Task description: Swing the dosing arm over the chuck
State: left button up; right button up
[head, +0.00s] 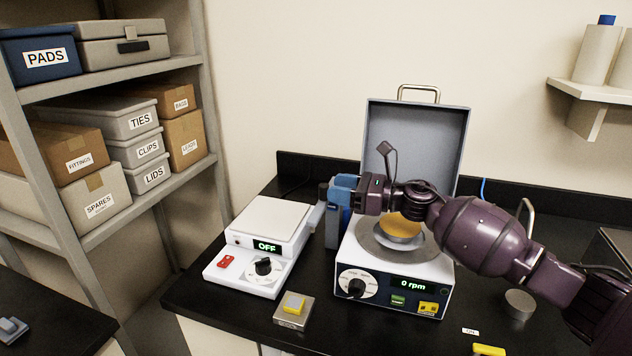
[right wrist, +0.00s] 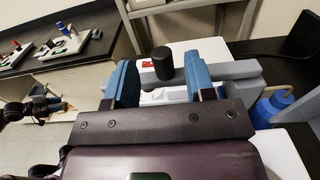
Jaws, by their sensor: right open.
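The chuck bears a golden disc (head: 400,227) inside the round bowl of the white spinner (head: 362,255), whose lid (head: 417,140) stands open. The grey dosing arm (head: 314,218) is at the spinner's left side, away from the chuck; its bar (right wrist: 240,72) and upright black knob (right wrist: 163,63) show in the right wrist view. My right gripper (head: 334,190) is open, its blue fingers either side of the knob, with gaps visible. My right forearm passes in front of the bowl and lid. A small dark part at the left of the right wrist view seems my left arm.
A white hotplate (head: 265,240) reading OFF stands left of the spinner, close to the dosing arm. A grey cylinder (head: 519,304) and yellow piece (head: 488,350) are at right. A blue bottle (right wrist: 272,107) is beside the bar.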

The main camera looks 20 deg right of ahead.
pick_arm(q)
jog(key=shift+w+d+r+p, duration=0.1)
jog(key=shift+w+r+p, duration=0.1)
jog(key=shift+w+r, duration=0.25)
jog(key=shift+w+r+p, duration=0.2)
jog(key=shift+r, duration=0.35)
pick_arm(e)
jog(key=x, duration=0.5)
jog(key=shift+w+a, duration=0.2)
jog(key=shift+w, duration=0.05)
pick_arm(q)
jog(key=shift+s+f, duration=0.2)
jog(key=shift+s, duration=0.15)
pick_arm(e)
grip_shut()
